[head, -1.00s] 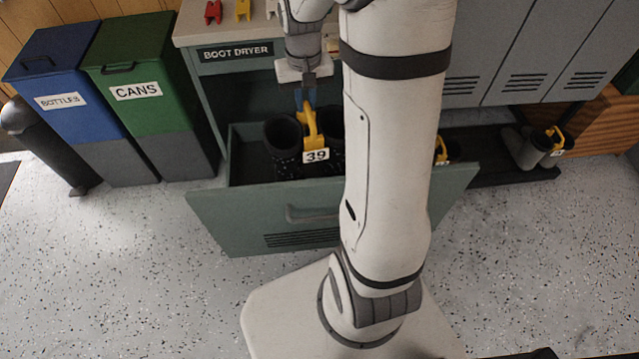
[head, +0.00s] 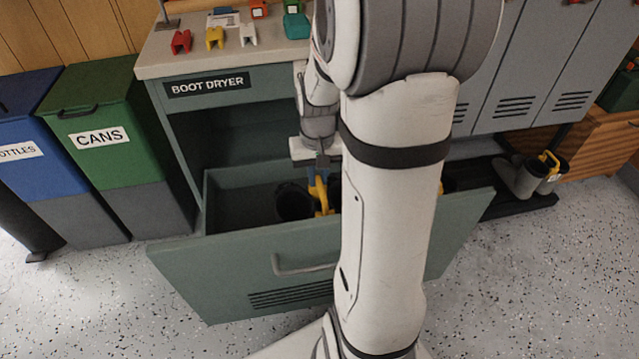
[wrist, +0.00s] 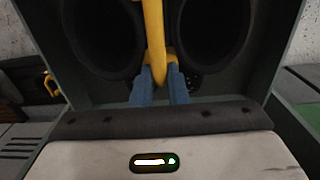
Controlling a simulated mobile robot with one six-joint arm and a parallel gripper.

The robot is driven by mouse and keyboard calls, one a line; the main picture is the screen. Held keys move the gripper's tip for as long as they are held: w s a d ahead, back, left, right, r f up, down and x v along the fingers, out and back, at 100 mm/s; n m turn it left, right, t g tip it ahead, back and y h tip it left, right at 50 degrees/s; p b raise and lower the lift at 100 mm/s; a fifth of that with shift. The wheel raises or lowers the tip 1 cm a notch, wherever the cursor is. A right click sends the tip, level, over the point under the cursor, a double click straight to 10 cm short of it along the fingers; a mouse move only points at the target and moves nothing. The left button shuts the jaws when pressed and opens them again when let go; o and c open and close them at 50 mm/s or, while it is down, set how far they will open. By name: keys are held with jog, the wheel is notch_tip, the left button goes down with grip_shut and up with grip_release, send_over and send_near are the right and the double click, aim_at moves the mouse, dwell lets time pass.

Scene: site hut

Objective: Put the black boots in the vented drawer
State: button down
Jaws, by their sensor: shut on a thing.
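The black boots (head: 293,201) are a pair joined by a yellow clip (head: 319,195). They sit low inside the open vented drawer (head: 215,275), with mostly their tops showing above its green front. My gripper (head: 319,175) is shut on the yellow clip from above. In the wrist view the blue fingertips (wrist: 158,88) close on the clip, between the two dark boot openings (wrist: 103,35). The soles are hidden, so I cannot tell whether they touch the drawer floor. My arm covers the drawer's right part.
The drawer is in the boot dryer cabinet (head: 210,84), whose top holds small coloured clips. A green cans bin (head: 110,150) stands left. Grey boots (head: 517,176) with a yellow clip stand on a low rack at right. Another yellow piece (head: 448,185) shows behind my arm.

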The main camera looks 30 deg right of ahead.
aim_at(317, 202)
jog(key=shift+a+f+b, duration=0.1)
jog(key=shift+f+b, duration=0.9)
jog(key=shift+f, duration=2.05)
jog(key=shift+f, duration=0.15)
jog(key=c, duration=1.4)
grip_release()
jog(key=shift+c, duration=0.2)
